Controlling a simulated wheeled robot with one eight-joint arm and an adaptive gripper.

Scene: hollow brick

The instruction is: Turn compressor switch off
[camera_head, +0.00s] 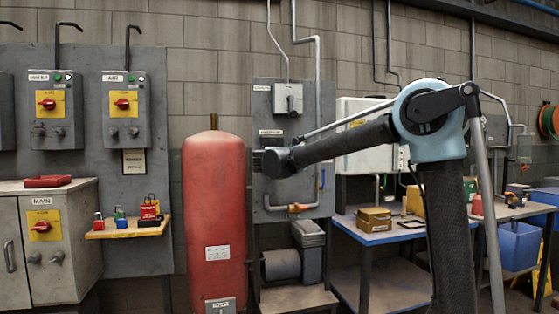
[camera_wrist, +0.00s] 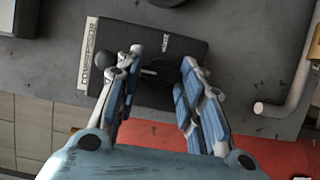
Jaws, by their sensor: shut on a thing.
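The compressor switch (camera_wrist: 185,47) is a dark box on the grey panel, with a white label (camera_wrist: 90,42) along one side in the wrist view. A lever with a round black knob (camera_wrist: 103,60) reaches from its middle towards the label, partly hidden by one finger. My gripper (camera_wrist: 162,58) has its blue-padded fingers on either side of the box's middle and is shut on the switch. The exact contact is hard to see. In the head view my gripper (camera_head: 272,162) is at the panel, left of my arm, and hides most of the switch.
A red tank (camera_head: 214,225) stands close to the left of the panel. Switch boxes (camera_head: 127,110) hang further left. A blue-topped bench (camera_head: 378,229) stands to the right.

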